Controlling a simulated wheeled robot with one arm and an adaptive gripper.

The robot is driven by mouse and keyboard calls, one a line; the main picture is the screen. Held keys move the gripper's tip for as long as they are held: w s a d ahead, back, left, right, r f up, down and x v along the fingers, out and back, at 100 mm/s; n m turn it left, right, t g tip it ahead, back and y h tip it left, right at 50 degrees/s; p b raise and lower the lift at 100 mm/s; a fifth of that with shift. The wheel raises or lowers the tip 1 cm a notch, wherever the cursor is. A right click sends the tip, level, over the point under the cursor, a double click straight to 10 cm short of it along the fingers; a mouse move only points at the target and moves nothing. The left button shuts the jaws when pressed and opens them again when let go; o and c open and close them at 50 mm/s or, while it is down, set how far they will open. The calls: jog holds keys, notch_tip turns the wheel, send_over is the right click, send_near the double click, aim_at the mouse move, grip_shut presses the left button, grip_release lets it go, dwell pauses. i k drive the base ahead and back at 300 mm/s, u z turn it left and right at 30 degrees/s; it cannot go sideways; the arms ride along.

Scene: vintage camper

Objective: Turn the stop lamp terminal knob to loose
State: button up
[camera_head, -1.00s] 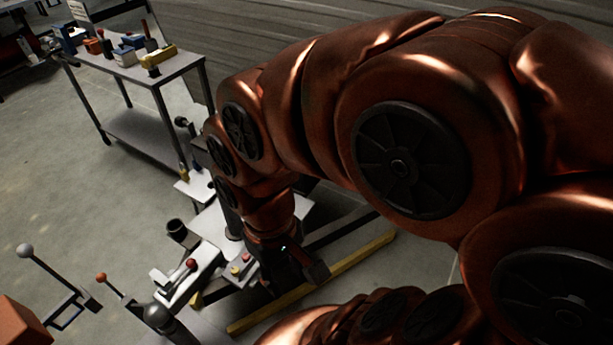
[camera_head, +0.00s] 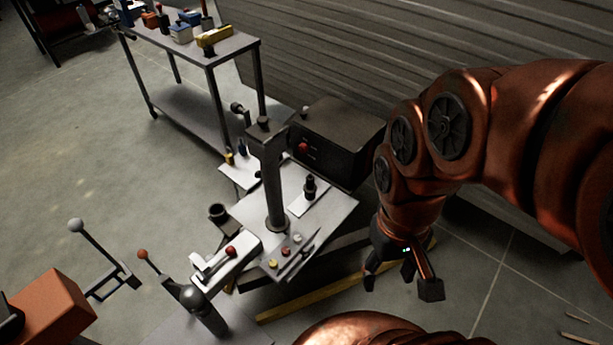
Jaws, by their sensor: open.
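My gripper (camera_head: 402,278) is open and empty, pointing down over the floor to the right of the small metal work table (camera_head: 335,207). I cannot tell for sure which part is the stop lamp terminal knob. A row of small round knobs, yellow, red and pale (camera_head: 286,252), sits on a plate at the table's front edge. A black upright knob-like part (camera_head: 310,186) stands on a white plate near the table's right side. My gripper is apart from all of these. Labels and knob settings are too small to read.
A grey column (camera_head: 270,185) rises from the table, with a dark box (camera_head: 336,140) behind it. A white lever fixture (camera_head: 226,262) and a ball-ended lever (camera_head: 103,254) are at left. A shelf cart (camera_head: 190,60) stands behind. Yellow floor bar (camera_head: 320,296) lies below.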

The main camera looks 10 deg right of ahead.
aim_at(285, 251)
jog(key=z, duration=0.4)
jog(key=i, duration=0.4)
jog(key=u, duration=1.85)
